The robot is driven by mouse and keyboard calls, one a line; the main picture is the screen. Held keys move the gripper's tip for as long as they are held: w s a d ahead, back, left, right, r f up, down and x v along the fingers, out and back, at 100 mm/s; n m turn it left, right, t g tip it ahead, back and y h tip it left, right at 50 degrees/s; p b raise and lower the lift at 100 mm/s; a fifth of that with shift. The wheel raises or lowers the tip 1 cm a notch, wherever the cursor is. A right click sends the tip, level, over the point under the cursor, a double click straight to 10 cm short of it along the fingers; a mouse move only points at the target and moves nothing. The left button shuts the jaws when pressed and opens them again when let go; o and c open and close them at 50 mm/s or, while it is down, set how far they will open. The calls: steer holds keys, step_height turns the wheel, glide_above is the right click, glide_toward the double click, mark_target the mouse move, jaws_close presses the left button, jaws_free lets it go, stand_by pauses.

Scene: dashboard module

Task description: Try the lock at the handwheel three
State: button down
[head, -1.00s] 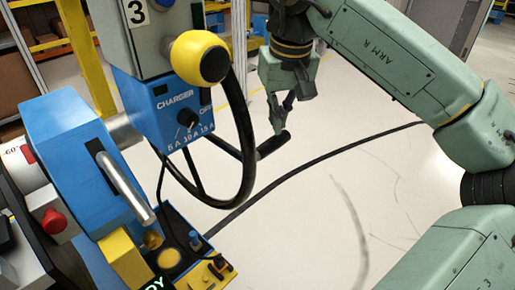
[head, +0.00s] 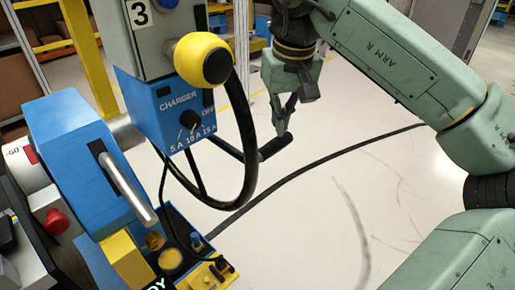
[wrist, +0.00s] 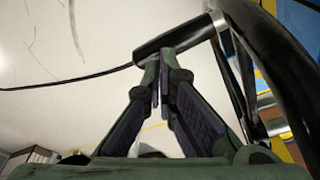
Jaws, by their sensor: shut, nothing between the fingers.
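Handwheel three shows in the head view as a black rim (head: 249,165) seen nearly edge-on below a grey box with a "3" label (head: 139,14). A yellow ball knob (head: 196,60) stands in front of the box. A black cylindrical grip (head: 274,147) sticks out to the right of the rim; it also shows in the wrist view (wrist: 172,42). My gripper (head: 280,133) is shut and empty, pointing down. Its fingertips (wrist: 153,62) are at the grip, apparently touching its side, not around it. I see no separate lock part clearly.
A blue charger box (head: 176,112) hangs under the grey box. A blue housing with a metal handle (head: 128,187) and a red knob (head: 56,221) stands at left. A black cable (head: 335,158) runs across the pale floor. The floor to the right is clear.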

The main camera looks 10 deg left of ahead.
steer(key=shift+f+b, duration=0.7)
steer(key=shift+f, duration=0.45)
stand_by(0.5)
steer(key=shift+r, duration=0.1)
step_height(320, 180, up, 8)
steer(key=p, duration=0.6)
steer(key=shift+p, duration=0.4)
